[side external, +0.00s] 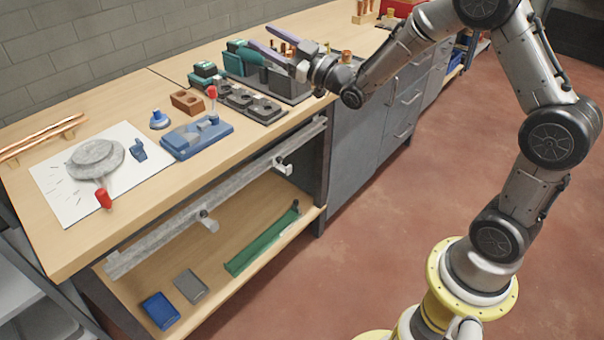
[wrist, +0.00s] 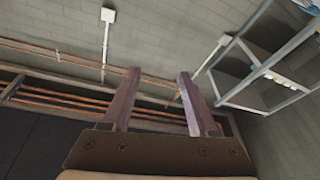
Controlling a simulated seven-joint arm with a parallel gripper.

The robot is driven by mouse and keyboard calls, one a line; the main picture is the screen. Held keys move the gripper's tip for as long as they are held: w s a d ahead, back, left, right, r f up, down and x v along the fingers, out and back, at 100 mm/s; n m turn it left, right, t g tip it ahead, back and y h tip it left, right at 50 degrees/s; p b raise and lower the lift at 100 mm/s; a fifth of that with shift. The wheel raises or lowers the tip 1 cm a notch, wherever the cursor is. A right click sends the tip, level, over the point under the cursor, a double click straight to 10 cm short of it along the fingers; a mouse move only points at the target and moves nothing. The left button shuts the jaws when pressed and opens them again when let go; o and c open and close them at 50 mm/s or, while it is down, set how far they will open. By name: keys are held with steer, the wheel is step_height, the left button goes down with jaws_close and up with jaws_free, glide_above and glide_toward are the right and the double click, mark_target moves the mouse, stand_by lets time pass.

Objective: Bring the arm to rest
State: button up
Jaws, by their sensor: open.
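My gripper (side external: 268,43) is at the end of my arm, raised over the far part of the workbench (side external: 75,240). Its two purple-grey fingers are spread apart, with nothing between them. In the wrist view my gripper (wrist: 158,88) is also open and empty, its fingers pointing toward a grey brick wall (wrist: 160,35). My arm reaches in from the right of the side view.
Below and beside my gripper stand a dark grey fixture (side external: 290,90) and a green tool (side external: 240,52). Nearer on the bench are a blue fixture (side external: 190,140), a brown block (side external: 187,101) and a white sheet (side external: 70,205). Copper pipes (wrist: 75,97) run along the wall.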

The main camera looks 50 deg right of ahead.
steer(key=s+a+r+m+g+h, duration=0.1)
steer(key=s+a+r+g+h, duration=0.1)
steer(key=s+r, duration=0.7)
steer(key=s+m+g+h, duration=0.1)
steer(key=s+m+g, duration=0.15)
steer(key=s, duration=0.55)
steer(key=s+f+m+g, duration=0.1)
steer(key=s+f+g, duration=1)
steer(key=s+f, duration=0.6)
steer(key=s, duration=0.4)
steer(key=shift+a, duration=0.4)
steer(key=shift+s+m, duration=0.1)
steer(key=shift+m, duration=0.15)
